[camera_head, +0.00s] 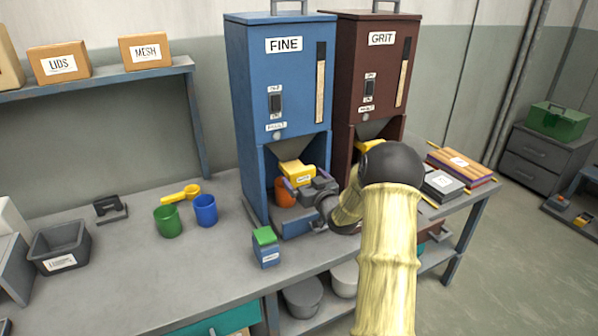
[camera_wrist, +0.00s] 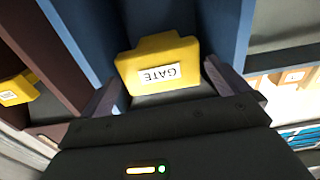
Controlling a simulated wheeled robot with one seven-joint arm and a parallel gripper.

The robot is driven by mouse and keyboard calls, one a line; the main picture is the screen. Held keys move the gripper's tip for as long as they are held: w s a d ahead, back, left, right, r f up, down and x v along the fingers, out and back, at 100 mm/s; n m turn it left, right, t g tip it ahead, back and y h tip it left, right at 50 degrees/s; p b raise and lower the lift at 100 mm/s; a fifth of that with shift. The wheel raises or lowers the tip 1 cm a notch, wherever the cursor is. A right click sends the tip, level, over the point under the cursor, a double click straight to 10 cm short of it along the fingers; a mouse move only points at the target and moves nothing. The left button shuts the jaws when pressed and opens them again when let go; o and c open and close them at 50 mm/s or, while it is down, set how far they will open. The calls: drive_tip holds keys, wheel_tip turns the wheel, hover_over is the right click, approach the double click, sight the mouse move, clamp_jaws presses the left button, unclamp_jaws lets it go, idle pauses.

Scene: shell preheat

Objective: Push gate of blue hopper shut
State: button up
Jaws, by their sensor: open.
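The blue hopper (camera_head: 282,95), marked FINE, stands on the bench. Its yellow gate (camera_head: 297,175) sticks out from the opening under the hopper's body, and its GATE label shows upside down in the wrist view (camera_wrist: 160,66). My gripper (camera_head: 305,186) is at the gate, with one finger to each side of it. In the wrist view my open fingers (camera_wrist: 168,88) flank the yellow gate; I cannot tell whether they touch it. An orange cup (camera_head: 284,194) stands below the gate, partly hidden by my gripper.
A brown hopper (camera_head: 372,60), marked GRIT, stands close on the right, with its own yellow gate (camera_wrist: 17,90). A small blue and green box (camera_head: 265,248) stands in front. Green (camera_head: 167,222) and blue (camera_head: 205,210) cups stand left.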

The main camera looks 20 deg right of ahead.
sight(299, 172)
drive_tip(key=shift+w+a, duration=0.1)
drive_tip(key=shift+w, duration=2.1)
drive_tip(key=shift+c, duration=0.2)
